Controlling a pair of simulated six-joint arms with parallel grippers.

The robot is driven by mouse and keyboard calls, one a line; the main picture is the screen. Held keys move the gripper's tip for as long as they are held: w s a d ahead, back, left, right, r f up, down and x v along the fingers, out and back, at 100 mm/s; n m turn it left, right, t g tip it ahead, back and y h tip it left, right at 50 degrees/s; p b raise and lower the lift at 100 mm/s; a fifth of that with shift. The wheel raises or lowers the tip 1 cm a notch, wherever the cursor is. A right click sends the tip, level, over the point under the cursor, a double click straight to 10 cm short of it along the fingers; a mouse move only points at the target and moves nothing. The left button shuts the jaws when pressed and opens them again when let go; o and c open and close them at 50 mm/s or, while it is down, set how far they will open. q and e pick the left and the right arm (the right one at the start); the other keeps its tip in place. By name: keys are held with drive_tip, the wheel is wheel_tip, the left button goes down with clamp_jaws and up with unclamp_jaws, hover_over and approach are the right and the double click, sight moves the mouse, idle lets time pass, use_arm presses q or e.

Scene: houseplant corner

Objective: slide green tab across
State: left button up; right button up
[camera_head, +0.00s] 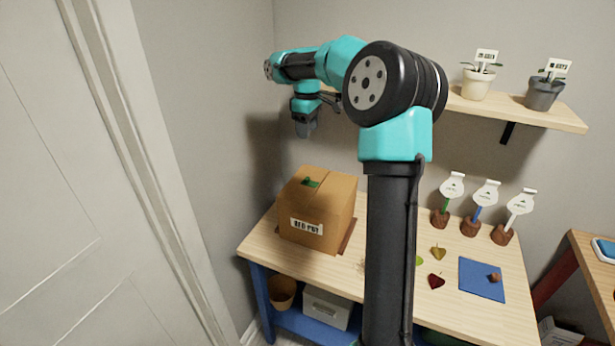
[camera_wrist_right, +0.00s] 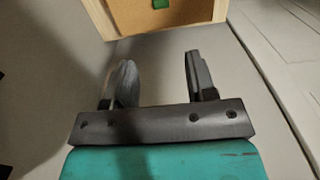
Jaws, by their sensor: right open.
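A closed cardboard box (camera_head: 330,212) with a printed label on its front stands at the left end of the wooden table. A small green tab (camera_head: 311,183) lies on the box's top. In the right wrist view the green tab (camera_wrist_right: 160,3) shows at the upper edge, on the brown box (camera_wrist_right: 190,14). My right gripper (camera_head: 304,130) hangs above the box, apart from it. In the right wrist view its two fingers (camera_wrist_right: 157,80) are spread with nothing between them. My left gripper is not in view.
The table (camera_head: 470,315) also holds several leaves (camera_head: 437,281), a blue mat (camera_head: 470,284) with a small brown piece, and three tagged markers (camera_head: 484,205) in brown bases. A wall shelf (camera_head: 500,107) with two pots is at upper right. A wall stands close behind the box.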

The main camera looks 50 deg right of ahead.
sight(307, 178)
idle(0.3)
wheel_tip(307, 178, down, 18)
drive_tip(key=shift+r, duration=0.25)
idle(0.5)
clamp_jaws()
idle(0.4)
